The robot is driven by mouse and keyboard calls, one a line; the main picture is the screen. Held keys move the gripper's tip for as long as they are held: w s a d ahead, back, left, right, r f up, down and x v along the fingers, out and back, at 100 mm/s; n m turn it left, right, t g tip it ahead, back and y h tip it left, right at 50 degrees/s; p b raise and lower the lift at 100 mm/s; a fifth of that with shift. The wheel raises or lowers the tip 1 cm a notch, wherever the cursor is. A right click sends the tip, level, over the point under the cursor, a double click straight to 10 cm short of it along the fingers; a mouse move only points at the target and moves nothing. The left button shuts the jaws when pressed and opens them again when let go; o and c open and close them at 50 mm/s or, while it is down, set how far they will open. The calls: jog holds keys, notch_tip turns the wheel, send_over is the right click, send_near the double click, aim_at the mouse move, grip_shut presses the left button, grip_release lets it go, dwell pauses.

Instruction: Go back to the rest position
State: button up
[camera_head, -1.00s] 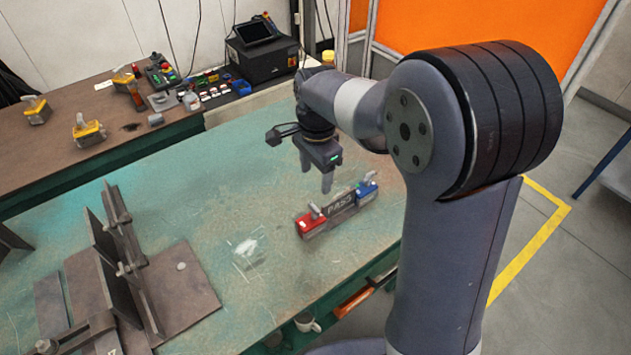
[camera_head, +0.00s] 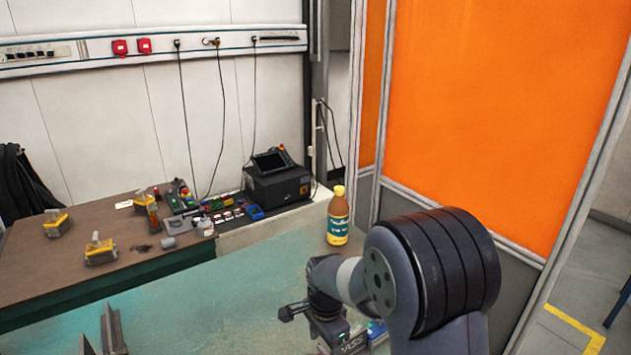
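My arm rises at the lower right of the head view and bends down towards the green table (camera_head: 215,295). The body of my gripper shows near the bottom edge, but its fingers are cut off or hidden, so I cannot tell whether it is open or shut. Just below and right of it, part of a dark block lettered "PASS" (camera_head: 352,345) with a blue piece (camera_head: 376,329) shows at the bottom edge. Whether my gripper touches it cannot be seen.
A bottle (camera_head: 338,217) with a yellow cap stands at the table's back, beyond my arm. An orange screen (camera_head: 500,110) stands behind. Steel plates (camera_head: 112,330) rise at lower left.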

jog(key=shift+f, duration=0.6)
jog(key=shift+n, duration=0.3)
